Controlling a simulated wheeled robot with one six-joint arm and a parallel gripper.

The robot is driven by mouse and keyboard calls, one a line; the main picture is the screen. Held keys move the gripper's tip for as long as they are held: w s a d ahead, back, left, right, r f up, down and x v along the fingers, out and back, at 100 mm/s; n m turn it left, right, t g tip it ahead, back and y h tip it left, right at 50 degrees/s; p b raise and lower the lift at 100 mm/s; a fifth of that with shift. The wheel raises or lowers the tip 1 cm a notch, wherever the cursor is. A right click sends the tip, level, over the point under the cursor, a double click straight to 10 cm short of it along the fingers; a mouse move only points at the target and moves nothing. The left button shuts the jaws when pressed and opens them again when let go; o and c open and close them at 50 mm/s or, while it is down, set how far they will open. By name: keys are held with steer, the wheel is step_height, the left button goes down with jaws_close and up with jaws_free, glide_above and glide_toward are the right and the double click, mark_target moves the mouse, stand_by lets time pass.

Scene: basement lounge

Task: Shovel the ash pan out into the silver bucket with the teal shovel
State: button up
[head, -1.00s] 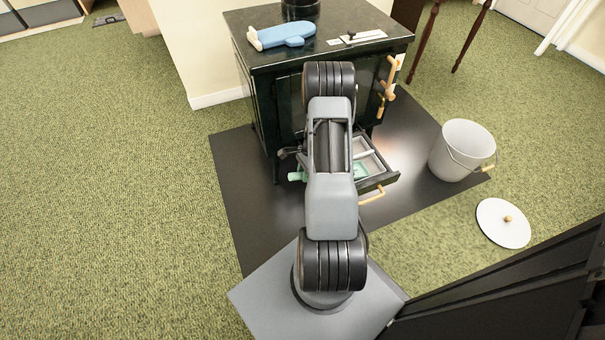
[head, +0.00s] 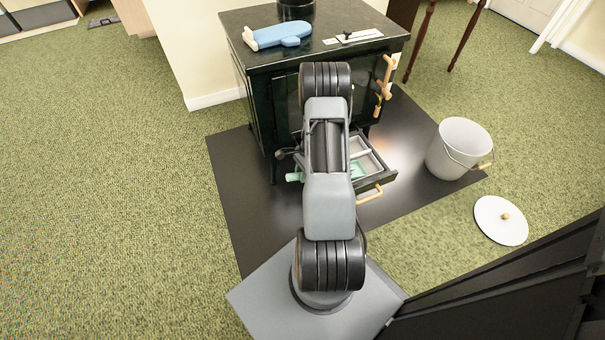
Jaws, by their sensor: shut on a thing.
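The ash pan (head: 377,181) is a drawer pulled out at the front of the dark stove, right of my arm, with pale compartments inside. Part of the teal shovel (head: 357,170) shows inside it, and a teal end (head: 294,177) sticks out left of my arm. My arm hides the middle of the shovel and part of the pan. My gripper (head: 291,153) is mostly hidden behind my arm, shut on the shovel. The silver bucket (head: 449,160) stands upright and open to the right, its handle hanging at its side. I cannot see ash clearly.
The dark stove (head: 255,110) stands on a black floor mat (head: 235,210). A blue mitt (head: 280,36) lies on its top. A round white lid (head: 500,221) lies on the green carpet near the bucket. The carpet at left is clear.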

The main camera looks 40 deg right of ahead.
steer(key=shift+s+d, duration=0.2)
steer(key=shift+d, duration=0.4)
steer(key=shift+s+d, duration=0.15)
steer(key=shift+d, duration=0.4)
steer(key=shift+r, duration=0.1)
stand_by(0.4)
step_height(320, 180, up, 14)
steer(key=p, duration=1.1)
stand_by(0.8)
